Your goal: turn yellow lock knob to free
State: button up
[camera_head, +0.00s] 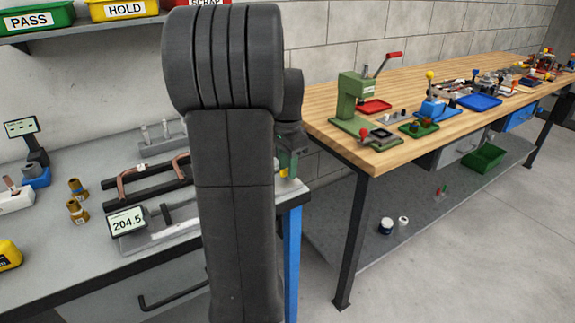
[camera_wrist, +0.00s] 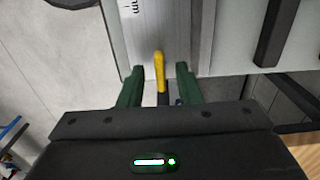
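The yellow lock knob (camera_wrist: 159,68) is a slim upright lever in the wrist view, at the edge of a pale metal rail with a printed scale (camera_wrist: 160,22). My gripper (camera_wrist: 160,76) has its two green fingers on either side of the knob. A gap shows between each finger and the knob, so it is open. In the head view my gripper (camera_head: 291,160) is partly hidden behind my dark arm, at the right end of the grey bench. A small yellow spot by the fingers may be the knob.
On the grey bench (camera_head: 75,245) are a dark fixture with bent copper tubes (camera_head: 135,180), a display reading 204.5 (camera_head: 126,221) and brass fittings (camera_head: 76,200). A wooden bench (camera_head: 420,85) with a green press (camera_head: 352,100) stands to the right. Dark bars (camera_wrist: 275,35) lie right of the rail.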

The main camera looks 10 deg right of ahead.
grip_shut()
jog(key=n+p, duration=0.2)
jog(key=shift+r+n, duration=0.2)
jog(key=shift+n, duration=0.2)
jog(key=n+p, duration=0.2)
jog(key=n, duration=0.1)
jog(key=shift+n, duration=0.3)
jog(key=n+p, duration=0.3)
jog(key=n, duration=0.3)
jog(key=n+p, duration=0.1)
jog(key=n, duration=0.4)
jog(key=shift+f+n, duration=0.15)
jog(key=shift+n, duration=0.15)
